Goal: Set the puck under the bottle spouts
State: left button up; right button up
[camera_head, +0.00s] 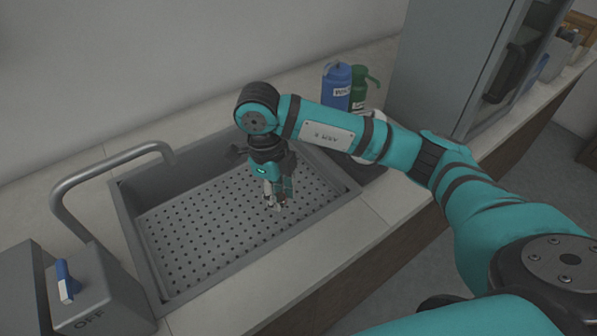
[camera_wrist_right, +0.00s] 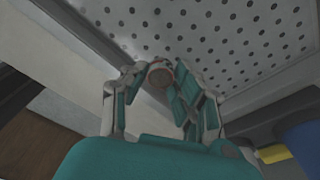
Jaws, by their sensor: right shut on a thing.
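My right gripper (camera_head: 276,203) reaches down over the perforated sink floor. In the right wrist view the gripper (camera_wrist_right: 160,85) is shut on a small round puck (camera_wrist_right: 161,75), held between its fingertips with the holed surface behind it. In the head view the puck is too small and covered to make out clearly. A blue bottle (camera_head: 337,86) and a green bottle (camera_head: 359,92) stand side by side on the counter behind my right forearm. The green bottle's spout points right; their lower parts are hidden by the arm. My left gripper is not in view.
The grey sink (camera_head: 150,254) has raised rims and a curved faucet (camera_head: 112,160) at its left. A grey box (camera_head: 98,300) marked OFF with a blue switch stands front left. A tall grey cabinet (camera_head: 440,65) stands right of the bottles. The front counter strip (camera_head: 300,255) is clear.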

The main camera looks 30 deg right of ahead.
jog(key=p, duration=0.2)
send_over(301, 184)
jog(key=shift+a+f, duration=0.3)
jog(key=shift+f, duration=0.1)
jog(key=shift+w+d+f, duration=0.1)
jog(key=shift+d, duration=0.1)
notch_tip(301, 184, down, 3)
jog(key=shift+f+p, duration=0.15)
jog(key=shift+p, duration=0.15)
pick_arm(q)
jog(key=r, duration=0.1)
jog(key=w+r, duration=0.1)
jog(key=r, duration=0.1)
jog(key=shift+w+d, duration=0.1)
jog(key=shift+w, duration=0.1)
pick_arm(e)
jog(key=shift+f, duration=0.1)
jog(key=shift+f, duration=0.15)
jog(key=o, duration=0.9)
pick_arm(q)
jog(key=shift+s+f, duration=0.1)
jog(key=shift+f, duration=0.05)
pick_arm(e)
jog(key=shift+o, duration=0.2)
